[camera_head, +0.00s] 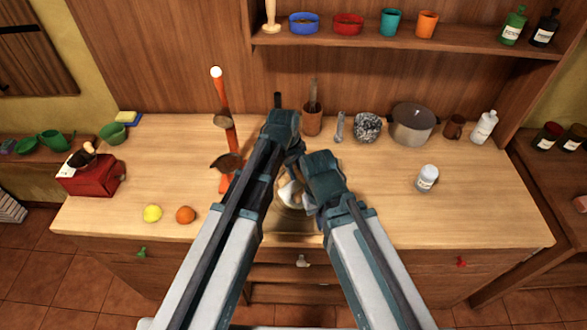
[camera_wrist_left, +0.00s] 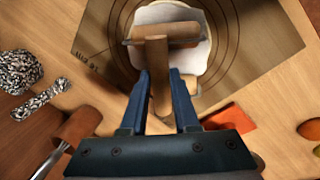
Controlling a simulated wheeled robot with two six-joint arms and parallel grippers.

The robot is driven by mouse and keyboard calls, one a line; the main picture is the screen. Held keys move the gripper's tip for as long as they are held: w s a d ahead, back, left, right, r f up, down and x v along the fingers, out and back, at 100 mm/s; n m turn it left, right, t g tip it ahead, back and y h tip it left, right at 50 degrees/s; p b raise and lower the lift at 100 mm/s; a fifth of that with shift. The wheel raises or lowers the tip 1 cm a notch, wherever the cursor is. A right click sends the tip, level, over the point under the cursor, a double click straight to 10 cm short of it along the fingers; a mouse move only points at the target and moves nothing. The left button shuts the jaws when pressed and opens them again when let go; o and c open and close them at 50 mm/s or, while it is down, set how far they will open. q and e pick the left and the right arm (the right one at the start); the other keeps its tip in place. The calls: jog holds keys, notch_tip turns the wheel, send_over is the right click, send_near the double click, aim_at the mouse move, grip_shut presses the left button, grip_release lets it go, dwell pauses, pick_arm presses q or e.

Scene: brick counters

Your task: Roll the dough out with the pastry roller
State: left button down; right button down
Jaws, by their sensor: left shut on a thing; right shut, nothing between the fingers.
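The white dough (camera_wrist_left: 143,15) lies on a mat (camera_wrist_left: 265,45) printed with rings. The pastry roller (camera_wrist_left: 168,32) has a wooden barrel and a handle, and its barrel lies over the dough in the left wrist view. My left gripper (camera_wrist_left: 160,74) is shut on the roller's handle. In the head view the dough (camera_head: 287,194) shows as a small pale patch between my arms, and the roller is mostly hidden there. My right gripper (camera_head: 311,196) is shut and empty beside the dough; its fingertips are largely hidden by the wrist.
A utensil holder (camera_head: 312,121), a speckled mortar (camera_head: 367,127) and a pot (camera_head: 411,126) stand behind. An orange stand (camera_head: 229,135), an orange (camera_head: 186,215) and a lemon (camera_head: 152,213) are left. A white jar (camera_head: 427,178) stands right; the front-right counter is clear.

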pick_arm(q)
jog(key=shift+s+d+f, duration=0.1)
jog(key=shift+s+d, duration=1.55)
jog(key=shift+s, duration=0.15)
jog(key=shift+w+a, duration=1.05)
jog(key=shift+w, duration=0.15)
jog(key=shift+w+a, duration=0.95)
jog(key=shift+a, duration=0.1)
jog(key=shift+s, duration=0.1)
